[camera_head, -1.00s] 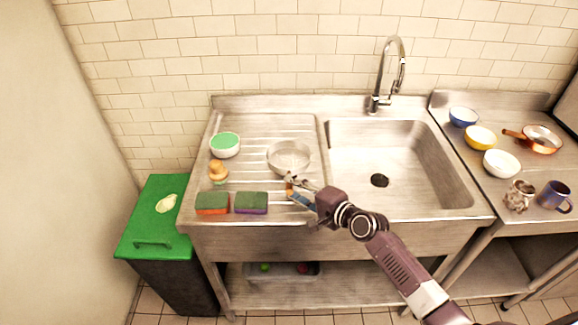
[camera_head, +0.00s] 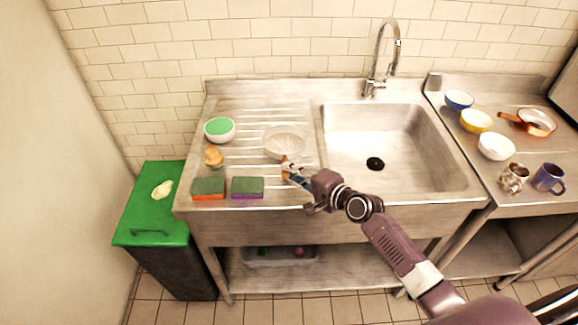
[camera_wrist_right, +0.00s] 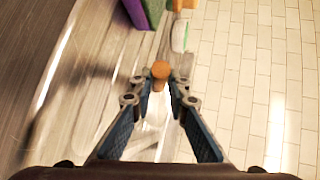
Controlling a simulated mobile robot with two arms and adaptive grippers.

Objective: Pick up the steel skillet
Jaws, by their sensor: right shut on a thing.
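The steel skillet (camera_head: 283,141) is a shallow round silver pan on the ribbed drainboard (camera_head: 240,108), left of the sink basin. Its orange-brown handle (camera_head: 286,161) points toward the front. My right gripper (camera_head: 289,170) reaches in from the lower right and is shut on this handle. In the right wrist view the gripper (camera_wrist_right: 161,88) has its fingertips close around the handle, with its rounded orange end (camera_wrist_right: 160,70) just beyond them. I cannot tell whether the pan touches the drainboard. My left gripper is not in view.
Two sponges (camera_head: 247,187) (camera_head: 208,188), a wooden-topped brush (camera_head: 213,156) and a green-and-white bowl (camera_head: 219,130) stand left of the skillet. The sink basin (camera_head: 400,150) and faucet (camera_head: 381,55) are to the right. Bowls, mugs and a copper pan (camera_head: 537,122) crowd the right counter.

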